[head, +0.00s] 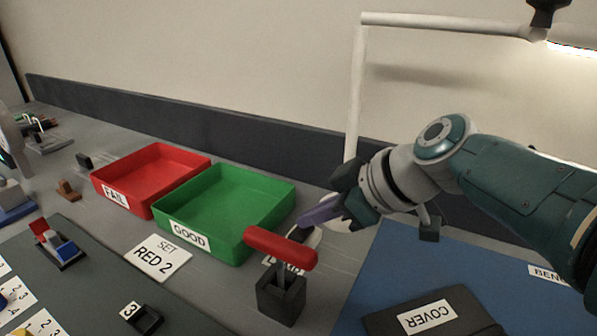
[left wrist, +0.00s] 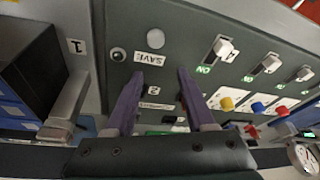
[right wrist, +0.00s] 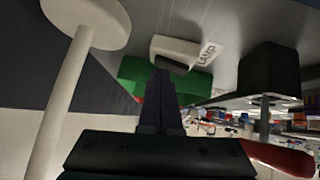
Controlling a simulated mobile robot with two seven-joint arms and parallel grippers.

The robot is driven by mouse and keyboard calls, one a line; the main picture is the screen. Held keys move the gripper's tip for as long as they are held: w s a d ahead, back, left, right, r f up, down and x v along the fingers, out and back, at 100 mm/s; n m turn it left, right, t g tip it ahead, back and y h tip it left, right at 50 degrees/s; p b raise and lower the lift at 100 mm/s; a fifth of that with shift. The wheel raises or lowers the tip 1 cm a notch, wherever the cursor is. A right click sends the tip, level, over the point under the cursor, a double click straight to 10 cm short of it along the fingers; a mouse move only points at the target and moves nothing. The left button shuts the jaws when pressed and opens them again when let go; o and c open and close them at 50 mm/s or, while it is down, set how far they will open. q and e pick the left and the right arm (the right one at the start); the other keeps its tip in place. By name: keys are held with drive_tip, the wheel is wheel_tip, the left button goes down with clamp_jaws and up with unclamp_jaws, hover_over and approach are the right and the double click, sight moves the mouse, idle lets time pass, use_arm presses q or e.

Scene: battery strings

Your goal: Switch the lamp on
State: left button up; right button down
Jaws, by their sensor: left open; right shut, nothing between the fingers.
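The lamp has a white post (head: 355,95) and a white arm (head: 450,24) running right. A bright strip (head: 572,48) glows at its end, at the picture's edge. The white lamp switch box (right wrist: 187,50), labelled LAMP, has a dark rocker on its near side in the right wrist view. In the head view the box is partly hidden behind a red-handled lever. My right gripper (head: 312,216) is shut and empty, its fingertips close to the switch; contact cannot be told. The fingers (right wrist: 160,82) overlap the rocker's edge in the wrist view. My left gripper (left wrist: 156,75) is open and empty over a dark panel.
The red lever handle (head: 280,246) stands just in front of my right fingertips. A green GOOD tray (head: 270,188) and a red FAIL tray (head: 186,152) lie left. A black COVER (head: 385,322) lies on the blue mat (head: 375,268). Small switches (left wrist: 222,48) and coloured knobs line the left panel.

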use_arm(q)
drive_tip(key=shift+d, duration=0.15)
use_arm(e)
drive_tip(key=shift+s+d+f, duration=0.1)
drive_tip(key=shift+d, duration=0.05)
use_arm(q)
drive_tip(key=shift+r+p, duration=0.65)
use_arm(e)
drive_tip(key=shift+s+a, duration=0.2)
drive_tip(key=shift+s, duration=0.15)
use_arm(q)
drive_tip(key=shift+r+p, duration=0.35)
use_arm(e)
drive_tip(key=shift+s+a, duration=0.2)
drive_tip(key=shift+s, duration=0.15)
